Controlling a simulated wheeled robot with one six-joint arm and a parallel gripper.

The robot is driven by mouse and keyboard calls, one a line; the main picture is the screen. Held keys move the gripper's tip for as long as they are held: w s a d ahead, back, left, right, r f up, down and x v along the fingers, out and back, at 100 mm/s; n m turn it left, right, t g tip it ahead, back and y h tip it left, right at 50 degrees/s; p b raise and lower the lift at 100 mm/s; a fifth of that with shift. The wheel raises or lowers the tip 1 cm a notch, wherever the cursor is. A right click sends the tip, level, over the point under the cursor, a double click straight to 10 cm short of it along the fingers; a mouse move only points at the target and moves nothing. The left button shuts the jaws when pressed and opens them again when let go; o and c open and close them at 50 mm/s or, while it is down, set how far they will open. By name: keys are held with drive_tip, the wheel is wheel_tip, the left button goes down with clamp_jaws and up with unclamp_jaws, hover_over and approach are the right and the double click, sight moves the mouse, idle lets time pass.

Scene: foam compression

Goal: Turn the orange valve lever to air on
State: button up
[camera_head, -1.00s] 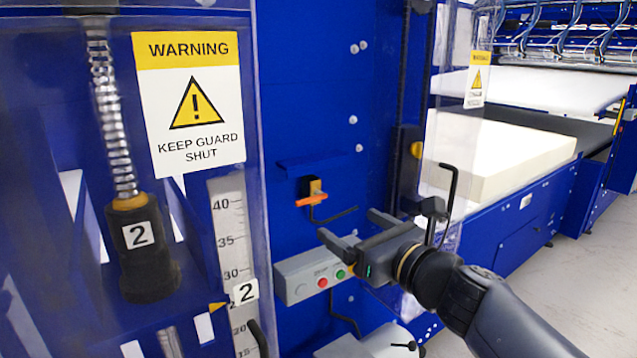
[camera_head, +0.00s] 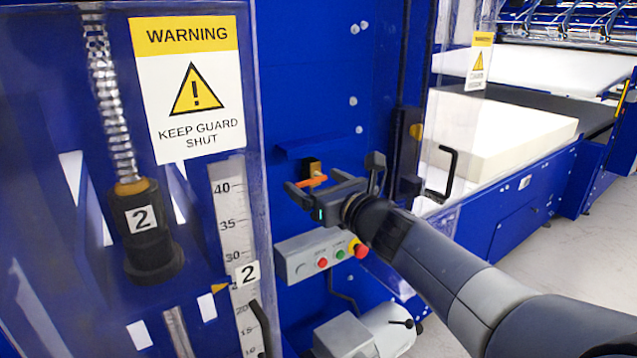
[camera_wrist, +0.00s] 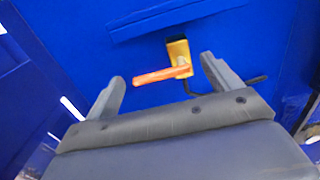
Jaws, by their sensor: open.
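The orange valve lever (camera_head: 313,181) sits on a small brass valve body (camera_head: 312,167) on the blue machine panel. In the wrist view the orange lever (camera_wrist: 160,76) points left from the brass body (camera_wrist: 179,52), lying nearly level with a slight tilt. My gripper (camera_head: 325,175) is open, its fingers pointing at the panel. In the wrist view the lever shows between and just beyond the two fingertips of my gripper (camera_wrist: 163,72). I cannot tell whether either finger touches it. No air on or off marking is readable.
A grey control box (camera_head: 320,256) with red and green buttons is below the valve. A clear guard with a warning sign (camera_head: 188,90) stands at left. A black bent handle (camera_head: 441,175) is right of my gripper. A thin black pipe (camera_wrist: 228,88) runs behind the right finger.

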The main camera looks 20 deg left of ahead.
drive_tip(key=shift+c, duration=0.5)
drive_tip(key=c, duration=0.9)
drive_tip(key=shift+f+b, duration=0.1)
drive_tip(key=shift+b, duration=0.25)
drive_tip(key=shift+w+d+f+n+b, duration=0.3)
drive_tip(key=shift+f+n+b, duration=0.2)
drive_tip(key=shift+n+b, duration=2.6)
drive_tip(key=shift+w+d+f+n+b, duration=0.25)
drive_tip(key=shift+f+n+b, duration=0.3)
drive_tip(key=shift+n+b, duration=2.5)
drive_tip(key=shift+w+d+f+n+b, duration=0.2)
drive_tip(key=shift+w+f+n+b, duration=0.25)
drive_tip(key=shift+n+b, duration=2.65)
drive_tip(key=shift+s+b, duration=0.1)
drive_tip(key=shift+b, duration=0.25)
